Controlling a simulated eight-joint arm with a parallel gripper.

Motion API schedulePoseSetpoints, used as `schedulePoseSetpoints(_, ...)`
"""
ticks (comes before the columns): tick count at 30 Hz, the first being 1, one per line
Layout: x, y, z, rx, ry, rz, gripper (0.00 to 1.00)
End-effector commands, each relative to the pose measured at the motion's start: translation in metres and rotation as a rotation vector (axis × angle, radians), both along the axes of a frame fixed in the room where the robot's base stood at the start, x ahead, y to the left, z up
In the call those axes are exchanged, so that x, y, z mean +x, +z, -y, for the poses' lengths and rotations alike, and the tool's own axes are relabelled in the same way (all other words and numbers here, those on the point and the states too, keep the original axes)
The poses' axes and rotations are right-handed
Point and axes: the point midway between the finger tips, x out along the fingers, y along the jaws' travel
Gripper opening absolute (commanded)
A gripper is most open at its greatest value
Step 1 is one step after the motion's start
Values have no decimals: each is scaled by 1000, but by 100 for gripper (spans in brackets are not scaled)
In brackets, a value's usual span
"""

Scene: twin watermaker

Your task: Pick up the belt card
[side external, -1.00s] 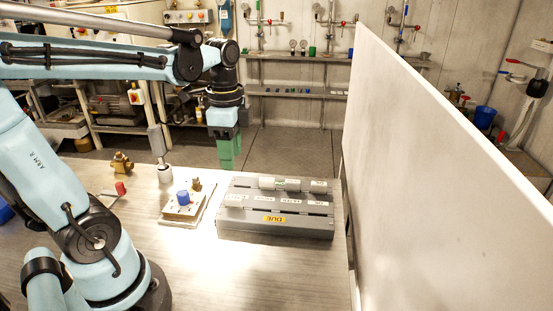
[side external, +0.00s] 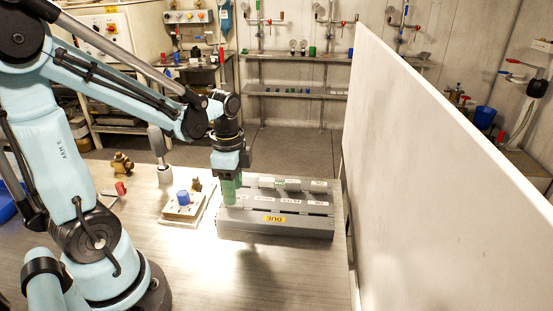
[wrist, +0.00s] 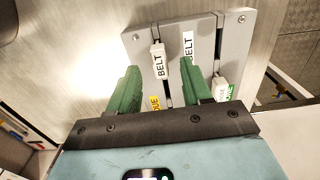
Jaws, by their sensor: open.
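The belt card (wrist: 159,62) is a white piece marked BELT in the wrist view, standing in a slot of the grey rack (wrist: 236,36). My gripper (wrist: 160,66) is open, with one green finger on each side of the card in that view. I cannot tell whether the fingers touch it. In the side view my gripper (side external: 231,193) points down over the left end of the rack (side external: 305,228); the fingers hide that end, and I cannot make out the belt card there. A second BELT label (wrist: 188,46) lies flat on the rack.
A yellow DUE label (side external: 273,218) is on the rack's front. Another white card with a green mark (wrist: 223,90) sits in the rack. A small plate with a blue knob (side external: 184,198) lies left of the rack. A tall white panel (side external: 430,160) stands to the right.

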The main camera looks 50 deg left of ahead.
Motion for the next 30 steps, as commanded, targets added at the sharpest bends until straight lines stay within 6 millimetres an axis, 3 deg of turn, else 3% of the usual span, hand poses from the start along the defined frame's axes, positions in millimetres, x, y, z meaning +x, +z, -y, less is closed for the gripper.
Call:
schedulePoseSetpoints(6,0,-21,-1,2,1,1,49)
schedulePoseSetpoints(17,0,-26,0,3,1,1,49)
schedulePoseSetpoints(27,0,-25,0,3,1,1,0)
schedulePoseSetpoints(30,0,-25,0,3,1,1,0)
